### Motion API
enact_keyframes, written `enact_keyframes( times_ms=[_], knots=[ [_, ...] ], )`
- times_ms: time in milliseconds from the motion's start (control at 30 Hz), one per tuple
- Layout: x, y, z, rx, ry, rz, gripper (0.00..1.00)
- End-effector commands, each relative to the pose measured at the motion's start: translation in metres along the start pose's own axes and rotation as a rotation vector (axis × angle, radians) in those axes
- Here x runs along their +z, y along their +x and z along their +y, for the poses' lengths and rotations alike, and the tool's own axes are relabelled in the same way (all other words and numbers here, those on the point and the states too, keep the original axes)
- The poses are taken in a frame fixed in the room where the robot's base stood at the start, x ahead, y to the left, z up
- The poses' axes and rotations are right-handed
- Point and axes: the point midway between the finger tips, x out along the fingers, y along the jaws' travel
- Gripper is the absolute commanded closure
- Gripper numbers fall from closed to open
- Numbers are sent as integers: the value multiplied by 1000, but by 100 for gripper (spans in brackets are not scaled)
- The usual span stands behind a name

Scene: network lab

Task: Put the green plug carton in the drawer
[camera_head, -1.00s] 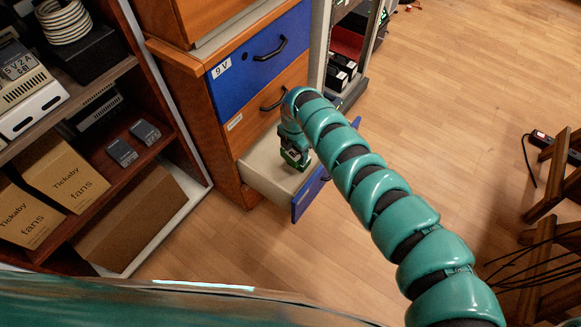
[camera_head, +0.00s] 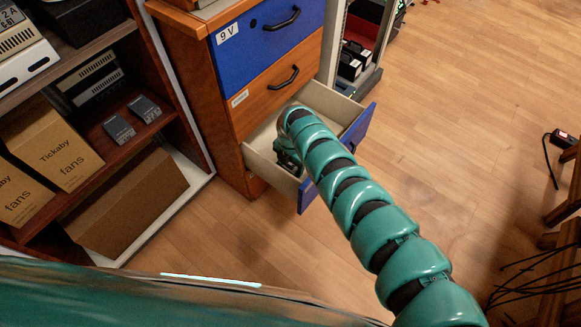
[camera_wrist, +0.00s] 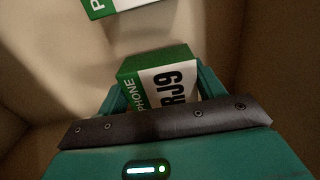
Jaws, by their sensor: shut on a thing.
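The lowest drawer (camera_head: 358,130) with the blue front stands open and has a beige inside. My gripper (camera_head: 288,158) is down inside it, near its left wall. In the wrist view my gripper (camera_wrist: 162,85) is shut on a green and white carton (camera_wrist: 160,68) marked PHONE RJ9, one finger on each side. Whether this carton touches the drawer floor, I cannot tell. A second green and white carton (camera_wrist: 112,6) shows at the top edge of the wrist view, apart from the held one. In the head view the held carton is hidden.
Above the open drawer are a closed wooden drawer (camera_head: 268,88) and a closed blue drawer (camera_head: 272,38) marked 9 V. A shelf with fans cartons (camera_head: 55,148) stands at left. A rack (camera_head: 355,60) stands behind the drawer.

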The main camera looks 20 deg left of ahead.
Motion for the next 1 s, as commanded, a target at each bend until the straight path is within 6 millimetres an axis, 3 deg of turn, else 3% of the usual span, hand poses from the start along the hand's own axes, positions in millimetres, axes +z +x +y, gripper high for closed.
enact_keyframes(
  times_ms=[467,500,600,1000],
  knots=[
    [0,9,1,2,0,0,61],
    [0,8,1,2,0,0,26],
    [0,8,1,1,0,0,10],
    [0,0,0,0,1,1,10]
  ],
)
